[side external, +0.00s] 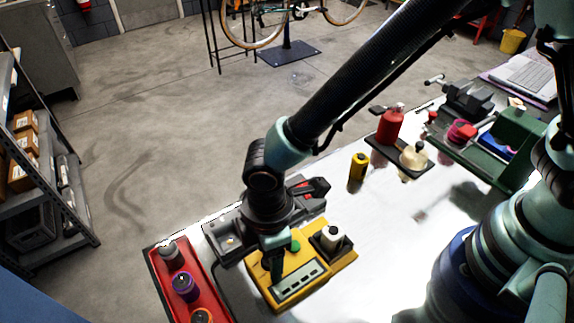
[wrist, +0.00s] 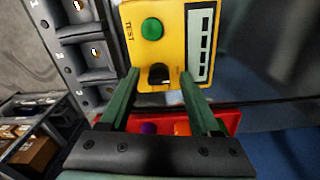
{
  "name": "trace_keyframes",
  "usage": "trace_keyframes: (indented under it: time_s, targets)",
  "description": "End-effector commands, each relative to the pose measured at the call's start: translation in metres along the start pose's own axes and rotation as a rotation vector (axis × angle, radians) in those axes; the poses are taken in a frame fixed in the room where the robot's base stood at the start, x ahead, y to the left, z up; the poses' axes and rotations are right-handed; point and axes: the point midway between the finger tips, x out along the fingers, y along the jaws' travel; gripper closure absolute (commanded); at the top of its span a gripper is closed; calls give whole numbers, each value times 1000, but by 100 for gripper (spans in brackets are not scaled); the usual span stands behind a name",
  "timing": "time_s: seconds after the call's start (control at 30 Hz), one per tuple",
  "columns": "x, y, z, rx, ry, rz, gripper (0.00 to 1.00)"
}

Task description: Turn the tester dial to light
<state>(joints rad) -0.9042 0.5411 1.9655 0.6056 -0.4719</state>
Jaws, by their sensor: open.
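The yellow tester (side external: 318,278) lies on the bench with a pale panel (side external: 299,283) of dark slots and a green button (side external: 294,245). The wrist view shows the tester (wrist: 170,53), the word TEST, the green button (wrist: 152,28) and the panel (wrist: 200,45). The black dial (wrist: 159,71) is near the tester's edge. My gripper (wrist: 159,77) is open, with one green finger on each side of the dial; I cannot tell whether they touch it. In the side view my gripper (side external: 277,268) points down at the tester and hides the dial. No light marking is readable.
A grey tray with numbered compartments (wrist: 92,58) adjoins the tester. A red tray (side external: 156,272) holds several coloured cylinders at the bench edge. A white cylinder (side external: 331,233) sits in a black holder on the tester's corner. A yellow canister (side external: 358,167) stands farther back.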

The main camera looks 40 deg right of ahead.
Motion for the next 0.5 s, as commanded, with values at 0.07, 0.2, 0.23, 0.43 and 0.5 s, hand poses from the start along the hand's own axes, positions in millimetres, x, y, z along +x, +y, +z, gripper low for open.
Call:
trace_keyframes:
  time_s: [0.07,0.2,0.23,0.43,0.5]
  targets:
    - [0,0,0,0,0,0,52]
    - [0,0,0,-1,0,0,100]
    - [0,0,0,-1,0,0,100]
    - [0,-1,0,2,-2,-1,100]
    - [0,-2,0,11,-3,-2,100]
